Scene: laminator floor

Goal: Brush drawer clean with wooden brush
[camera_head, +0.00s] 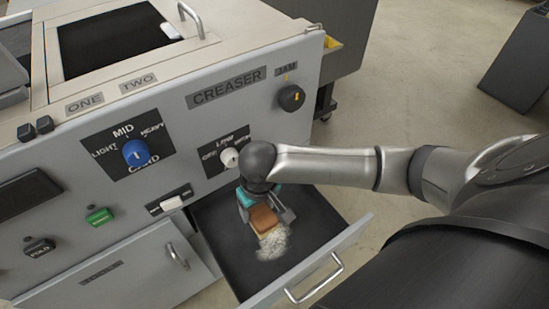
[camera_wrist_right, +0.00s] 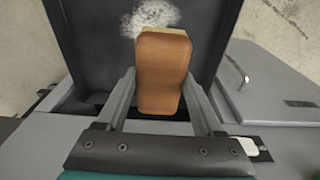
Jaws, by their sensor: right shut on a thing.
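The open drawer (camera_head: 312,232) with a dark inside sticks out of the front of the creaser machine. A pile of whitish debris (camera_head: 273,243) lies on its floor; it also shows in the right wrist view (camera_wrist_right: 150,17). My right gripper (camera_head: 266,214) reaches down into the drawer and is shut on the wooden brush (camera_head: 265,218). In the right wrist view the brush (camera_wrist_right: 163,75) sits between the two fingers, its pale bristle edge towards the debris. The brush end is right by the debris; I cannot tell if they touch. My left gripper is not in view.
The creaser machine (camera_head: 200,102) with knobs and switches stands behind the drawer. A closed drawer (camera_head: 130,272) with a handle is to the left. The open drawer's handle (camera_head: 315,281) is at its front. Bare floor (camera_head: 420,60) lies to the right.

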